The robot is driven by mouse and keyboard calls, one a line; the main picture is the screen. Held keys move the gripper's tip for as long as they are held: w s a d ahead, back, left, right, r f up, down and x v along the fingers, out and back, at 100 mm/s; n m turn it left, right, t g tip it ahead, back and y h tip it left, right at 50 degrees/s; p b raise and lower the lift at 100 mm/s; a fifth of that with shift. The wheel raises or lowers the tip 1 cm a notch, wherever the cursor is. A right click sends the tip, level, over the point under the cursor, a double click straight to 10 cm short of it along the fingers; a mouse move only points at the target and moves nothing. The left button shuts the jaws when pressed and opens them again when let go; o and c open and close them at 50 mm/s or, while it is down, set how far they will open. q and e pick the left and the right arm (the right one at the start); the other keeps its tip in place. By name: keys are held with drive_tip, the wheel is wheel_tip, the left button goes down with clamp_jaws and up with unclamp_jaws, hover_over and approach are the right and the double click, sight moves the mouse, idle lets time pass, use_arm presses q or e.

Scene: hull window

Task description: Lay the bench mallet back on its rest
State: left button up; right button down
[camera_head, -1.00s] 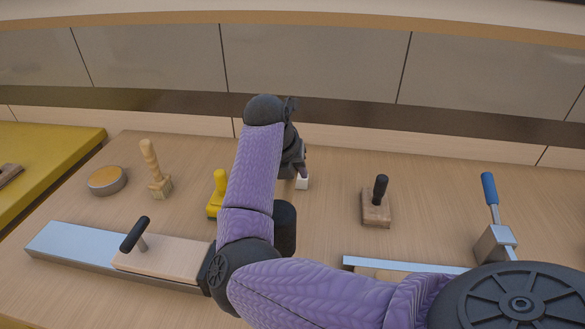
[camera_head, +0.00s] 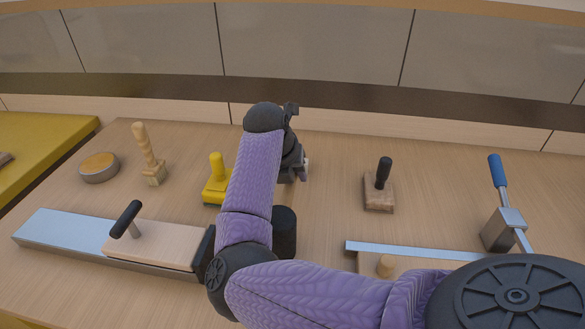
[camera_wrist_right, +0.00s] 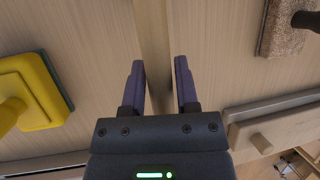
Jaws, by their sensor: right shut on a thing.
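My right gripper (camera_wrist_right: 160,75) is over the workbench, its two fingers pointing away in the right wrist view. A long pale wooden bar (camera_wrist_right: 152,35) runs between the fingers and looks like the bench mallet's handle; my gripper is shut on it. In the head view my right arm hides most of the gripper (camera_head: 301,172) and what it holds; only a small pale end (camera_head: 307,165) shows beside it. I cannot make out the mallet's head or pick out its rest for certain. My left gripper is not in view.
On the workbench (camera_head: 330,220) stand a turned-handled block (camera_head: 152,172), a yellow float (camera_head: 216,183), a round tin (camera_head: 99,168) and a black-handled block (camera_head: 378,195). A black-handled board (camera_head: 160,243) lies front left. A blue-handled clamp (camera_head: 500,215) stands right. Bench between arm and black-handled block is clear.

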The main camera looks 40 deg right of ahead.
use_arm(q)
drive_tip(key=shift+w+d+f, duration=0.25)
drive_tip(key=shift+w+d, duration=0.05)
use_arm(e)
drive_tip(key=shift+f, duration=0.25)
use_arm(q)
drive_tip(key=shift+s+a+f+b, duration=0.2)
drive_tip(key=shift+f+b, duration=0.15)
drive_tip(key=shift+b, duration=0.3)
use_arm(e)
drive_tip(key=shift+f, duration=0.7)
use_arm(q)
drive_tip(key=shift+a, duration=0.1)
use_arm(e)
drive_tip(key=shift+c, duration=1.4)
unclamp_jaws()
drive_tip(key=p+v, duration=0.6)
drive_tip(key=v, duration=0.2)
drive_tip(key=shift+d+p, duration=0.1)
drive_tip(key=shift+p, duration=0.2)
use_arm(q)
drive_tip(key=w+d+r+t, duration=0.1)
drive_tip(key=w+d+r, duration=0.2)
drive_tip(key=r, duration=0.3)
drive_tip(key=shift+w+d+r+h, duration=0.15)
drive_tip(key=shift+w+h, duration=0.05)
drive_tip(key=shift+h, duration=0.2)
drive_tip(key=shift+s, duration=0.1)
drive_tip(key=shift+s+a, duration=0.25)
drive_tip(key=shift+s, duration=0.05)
